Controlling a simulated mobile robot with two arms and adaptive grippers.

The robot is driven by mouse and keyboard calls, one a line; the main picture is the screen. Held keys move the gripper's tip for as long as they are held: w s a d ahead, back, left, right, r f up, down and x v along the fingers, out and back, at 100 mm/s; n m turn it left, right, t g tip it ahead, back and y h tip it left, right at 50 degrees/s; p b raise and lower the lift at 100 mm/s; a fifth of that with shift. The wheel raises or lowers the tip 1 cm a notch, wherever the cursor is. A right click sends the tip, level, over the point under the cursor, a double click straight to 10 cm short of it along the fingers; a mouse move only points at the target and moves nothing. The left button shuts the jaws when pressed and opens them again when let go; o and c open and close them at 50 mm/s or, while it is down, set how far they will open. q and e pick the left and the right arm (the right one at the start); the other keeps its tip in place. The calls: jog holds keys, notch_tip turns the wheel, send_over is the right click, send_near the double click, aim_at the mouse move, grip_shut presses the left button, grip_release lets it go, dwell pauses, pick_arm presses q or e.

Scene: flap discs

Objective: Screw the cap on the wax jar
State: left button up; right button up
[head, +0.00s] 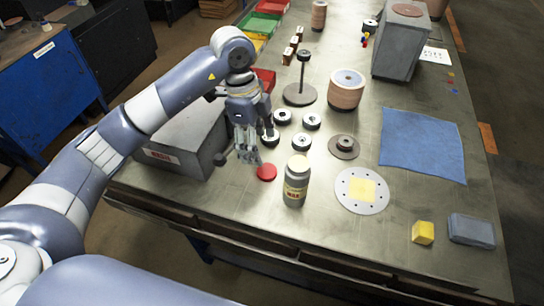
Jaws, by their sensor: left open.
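The wax jar (296,183) stands upright near the front edge of the table, with a pale top and a label reading WAX. A red disc (267,172), which looks like the cap, lies flat on the table just left of the jar, apart from it. My left gripper (247,160) points down just left of the red disc and is open, with nothing seen between its fingers. Whether its fingertips touch the table I cannot tell. My right gripper is not in view.
A grey box (185,140) stands left of my gripper. Several black discs (302,142) lie behind the jar. A perforated disc (362,191), blue cloth (422,145), yellow block (423,233) and grey block (471,230) lie to the right. The table front between the jar and yellow block is clear.

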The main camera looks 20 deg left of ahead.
aim_at(262, 171)
pick_arm(q)
jog(key=f, duration=0.2)
jog(key=f+p, duration=0.1)
jog(key=f, duration=0.1)
jog(key=shift+w+d, duration=0.2)
jog(key=shift+w, duration=0.2)
jog(key=shift+f, duration=0.45)
jog(key=shift+d+f, duration=0.1)
jog(key=shift+f, duration=0.15)
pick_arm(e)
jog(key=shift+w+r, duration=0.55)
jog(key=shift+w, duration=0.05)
pick_arm(q)
jog(key=shift+f, duration=0.1)
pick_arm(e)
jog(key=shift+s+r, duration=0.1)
